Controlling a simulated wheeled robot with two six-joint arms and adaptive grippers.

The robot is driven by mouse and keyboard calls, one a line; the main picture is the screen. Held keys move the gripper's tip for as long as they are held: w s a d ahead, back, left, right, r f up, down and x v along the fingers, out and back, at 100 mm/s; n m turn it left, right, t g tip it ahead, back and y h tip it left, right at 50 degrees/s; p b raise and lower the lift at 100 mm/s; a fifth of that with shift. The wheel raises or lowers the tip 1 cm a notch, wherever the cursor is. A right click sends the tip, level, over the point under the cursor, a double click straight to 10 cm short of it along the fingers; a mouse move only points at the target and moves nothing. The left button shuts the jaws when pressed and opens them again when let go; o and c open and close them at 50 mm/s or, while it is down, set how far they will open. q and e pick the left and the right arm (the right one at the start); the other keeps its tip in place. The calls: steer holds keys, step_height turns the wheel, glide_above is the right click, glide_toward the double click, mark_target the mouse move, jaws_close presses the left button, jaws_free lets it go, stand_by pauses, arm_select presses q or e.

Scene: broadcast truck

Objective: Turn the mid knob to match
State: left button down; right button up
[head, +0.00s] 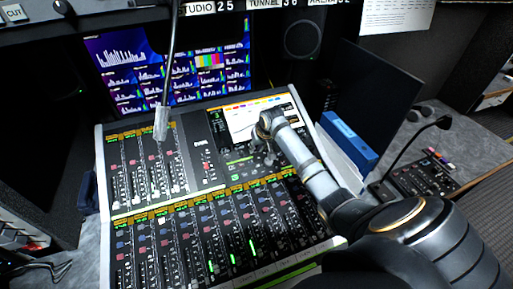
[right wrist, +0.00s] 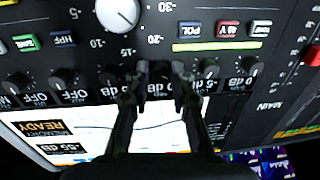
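The mixing console (head: 108,215) fills the middle of the head view, with a lit touchscreen (head: 250,118) at its upper right. My right gripper (head: 266,127) is at the edge of that screen. In the right wrist view, a row of small dark knobs runs along the screen edge, with upside-down value labels. My left gripper is not in view.
Neighbouring knobs (right wrist: 110,76) and (right wrist: 208,69) sit close on both sides of the fingers. A larger white knob (right wrist: 118,12) is above them. A gooseneck microphone (head: 162,122) hangs over the faders. A blue binder (head: 349,138) stands right of the console.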

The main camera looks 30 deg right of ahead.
jaws_close()
steer(key=shift+r+n+p, duration=0.2)
steer(key=shift+n+p, duration=0.9)
steer(key=shift+f+n+p, duration=0.1)
steer(key=shift+n+p, duration=0.85)
steer(key=shift+n, duration=0.75)
steer(key=o, duration=0.6)
jaws_free()
steer(key=shift+w, duration=0.1)
steer(key=shift+c, duration=0.2)
